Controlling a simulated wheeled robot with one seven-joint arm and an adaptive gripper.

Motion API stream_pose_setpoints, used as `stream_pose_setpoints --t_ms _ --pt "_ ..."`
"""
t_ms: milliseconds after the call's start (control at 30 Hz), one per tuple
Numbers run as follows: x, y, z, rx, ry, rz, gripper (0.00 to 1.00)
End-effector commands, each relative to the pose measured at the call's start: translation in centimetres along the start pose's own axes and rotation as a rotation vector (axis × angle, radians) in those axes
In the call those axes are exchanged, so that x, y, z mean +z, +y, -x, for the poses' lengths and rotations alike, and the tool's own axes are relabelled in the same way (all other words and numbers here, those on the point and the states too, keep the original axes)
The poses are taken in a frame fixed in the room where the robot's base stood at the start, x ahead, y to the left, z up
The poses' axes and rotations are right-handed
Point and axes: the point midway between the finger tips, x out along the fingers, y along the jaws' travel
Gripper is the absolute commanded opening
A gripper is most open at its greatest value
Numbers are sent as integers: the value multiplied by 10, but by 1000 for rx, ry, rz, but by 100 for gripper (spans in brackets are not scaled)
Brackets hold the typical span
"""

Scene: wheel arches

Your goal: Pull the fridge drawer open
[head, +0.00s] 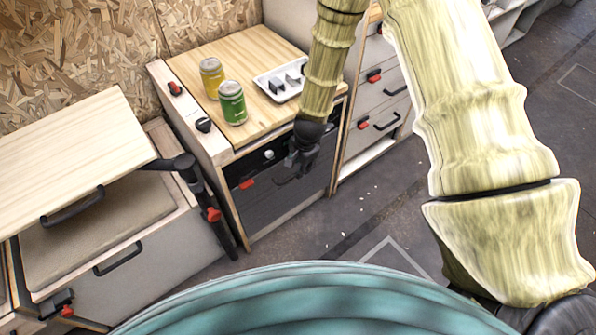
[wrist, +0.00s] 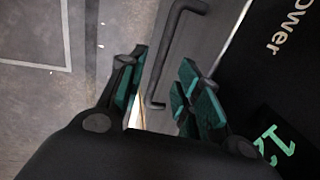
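The dark-fronted fridge drawer (head: 285,198) sits under the wooden counter, with a red latch at its upper left. It looks shut. My gripper (head: 297,163) hangs in front of its upper part and hides some of it. In the wrist view my gripper (wrist: 162,60) is open, its two green-padded fingers apart. A black bar handle (wrist: 172,52) on a grey panel shows in the gap between them. The fingers are not closed on the handle; I cannot tell how far beyond the tips it lies. A black panel (wrist: 280,70) with "Power" lettering is at the right.
A yellow can (head: 212,77), a green can (head: 232,103) and a white tray (head: 280,80) stand on the counter. Grey drawers (head: 380,108) with black handles are to the right. A raised wooden lid (head: 75,150) is at left. The floor (head: 345,220) in front is clear.

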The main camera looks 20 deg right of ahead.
Motion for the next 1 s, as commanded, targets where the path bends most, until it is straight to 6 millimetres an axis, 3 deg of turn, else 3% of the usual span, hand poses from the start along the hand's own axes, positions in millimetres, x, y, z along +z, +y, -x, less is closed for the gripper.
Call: stream_pose_setpoints --t_ms 300,700,900,1000 --pt "0 0 -34 0 0 1 34" --pt "0 0 -38 0 0 1 34" --pt "0 0 -38 0 0 1 0" --pt "0 0 -38 0 0 1 0"
